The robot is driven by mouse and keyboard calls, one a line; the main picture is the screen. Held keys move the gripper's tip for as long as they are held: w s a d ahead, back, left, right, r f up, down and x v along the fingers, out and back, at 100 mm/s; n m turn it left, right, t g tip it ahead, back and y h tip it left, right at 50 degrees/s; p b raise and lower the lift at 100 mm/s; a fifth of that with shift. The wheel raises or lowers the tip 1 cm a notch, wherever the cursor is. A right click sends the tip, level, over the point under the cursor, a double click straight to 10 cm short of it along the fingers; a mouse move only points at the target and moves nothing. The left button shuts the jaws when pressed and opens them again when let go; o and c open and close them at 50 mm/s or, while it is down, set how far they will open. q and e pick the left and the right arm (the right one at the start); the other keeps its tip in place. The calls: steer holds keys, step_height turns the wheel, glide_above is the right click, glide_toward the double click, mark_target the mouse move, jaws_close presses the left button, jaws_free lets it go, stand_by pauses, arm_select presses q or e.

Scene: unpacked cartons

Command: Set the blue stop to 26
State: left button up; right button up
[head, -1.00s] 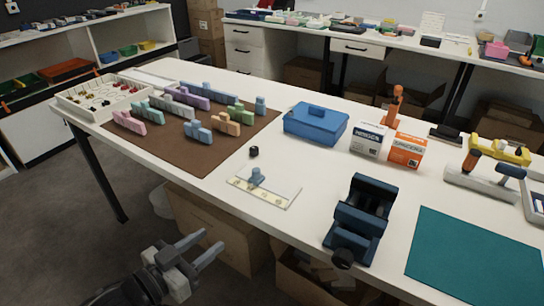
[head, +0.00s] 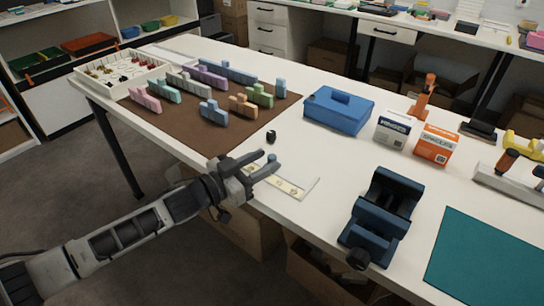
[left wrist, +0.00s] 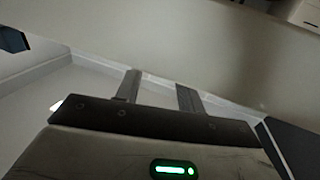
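The pale scale plate (head: 298,189) with a yellowish strip lies near the front edge of the white table. The blue stop (head: 272,159) on it is mostly hidden behind my left gripper; only a small bluish part shows at the fingertips. My left gripper (head: 272,166) reaches in from the left, over the left part of the plate. In the left wrist view its two fingers (left wrist: 157,88) stand apart with nothing seen between them. I cannot tell whether they touch the stop. The scale numbers are too small to read. My right gripper is not in view.
A small black knob (head: 271,136) lies just behind the plate. A dark blue vise-like fixture (head: 380,217) stands to the right, with a blue box (head: 339,111) behind. A brown mat (head: 222,134) with coloured blocks is to the left.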

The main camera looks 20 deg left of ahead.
mark_target(272, 156)
arm_select(q)
steer(key=shift+x, duration=1.7)
jaws_close()
steer(key=a, duration=0.2)
steer(key=w+a, duration=0.1)
steer(key=a, duration=0.1)
steer(key=shift+w, duration=0.2)
steer(key=shift+a, duration=0.15)
jaws_free()
steer(key=shift+a, duration=0.1)
